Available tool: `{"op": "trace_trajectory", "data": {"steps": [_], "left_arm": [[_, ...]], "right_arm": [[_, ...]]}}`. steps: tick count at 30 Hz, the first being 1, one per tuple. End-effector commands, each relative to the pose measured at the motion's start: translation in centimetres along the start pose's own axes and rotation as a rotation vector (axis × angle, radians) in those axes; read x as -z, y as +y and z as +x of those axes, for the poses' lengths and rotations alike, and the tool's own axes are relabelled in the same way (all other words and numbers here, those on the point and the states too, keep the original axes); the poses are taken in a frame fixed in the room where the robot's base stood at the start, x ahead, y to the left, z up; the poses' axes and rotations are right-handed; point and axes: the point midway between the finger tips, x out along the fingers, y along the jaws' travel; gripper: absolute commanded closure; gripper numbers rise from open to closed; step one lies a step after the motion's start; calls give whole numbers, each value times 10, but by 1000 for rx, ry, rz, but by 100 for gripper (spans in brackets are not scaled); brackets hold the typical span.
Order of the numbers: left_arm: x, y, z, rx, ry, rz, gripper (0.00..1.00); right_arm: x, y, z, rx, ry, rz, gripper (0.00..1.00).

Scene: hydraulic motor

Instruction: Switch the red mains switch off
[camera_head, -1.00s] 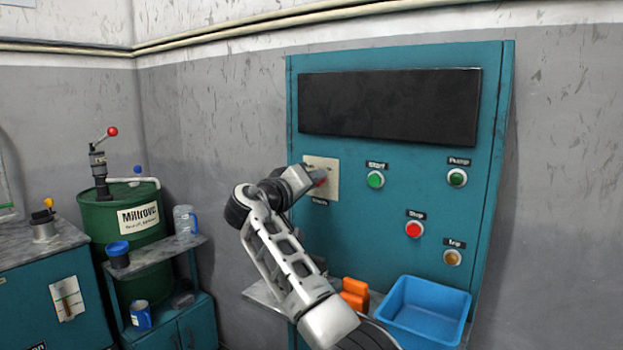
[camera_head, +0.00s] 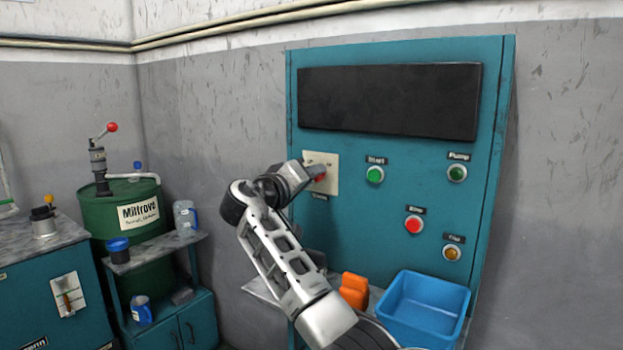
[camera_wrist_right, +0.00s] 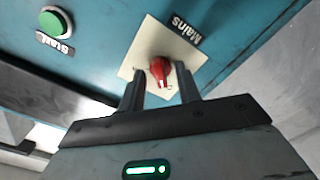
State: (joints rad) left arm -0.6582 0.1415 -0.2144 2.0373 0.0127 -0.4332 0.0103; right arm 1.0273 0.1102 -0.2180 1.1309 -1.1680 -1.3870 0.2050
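The red mains switch (camera_wrist_right: 160,72) is a rotary knob on a cream square plate (camera_wrist_right: 143,54), with the "Mains" label beside it. In the head view the red knob (camera_head: 320,178) shows only partly, at the tip of my right gripper (camera_head: 312,171). In the wrist view my right gripper (camera_wrist_right: 160,85) has its two dark fingers apart, one on each side of the knob, in front of the plate. The knob appears just ahead of or between the fingertips; I cannot tell whether they touch it. My left gripper is not in view.
The teal cabinet has a green start button (camera_head: 375,174), a green pump button (camera_head: 457,173), a red button (camera_head: 413,225) and an amber button (camera_head: 452,254). Below are a blue bin (camera_head: 463,305) and an orange object (camera_head: 354,290). A green drum (camera_head: 100,217) stands left.

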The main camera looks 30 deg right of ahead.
Motion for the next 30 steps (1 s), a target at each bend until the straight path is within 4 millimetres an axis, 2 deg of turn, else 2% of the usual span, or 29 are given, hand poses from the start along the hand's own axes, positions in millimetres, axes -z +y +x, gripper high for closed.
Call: {"op": "trace_trajectory", "data": {"steps": [7, 12, 18, 24, 30], "left_arm": [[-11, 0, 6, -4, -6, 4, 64], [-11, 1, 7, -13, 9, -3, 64], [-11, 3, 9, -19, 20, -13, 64], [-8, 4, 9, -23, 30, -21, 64], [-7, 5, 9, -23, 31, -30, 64]], "right_arm": [[-2, -4, -52, 6, 4, 3, 66], [-2, -4, -94, 5, 2, 1, 66], [-2, -2, -132, 3, 1, -1, 66], [-1, -1, -149, 1, 0, -1, 66], [-1, 0, -152, 0, 0, -2, 66]]}}
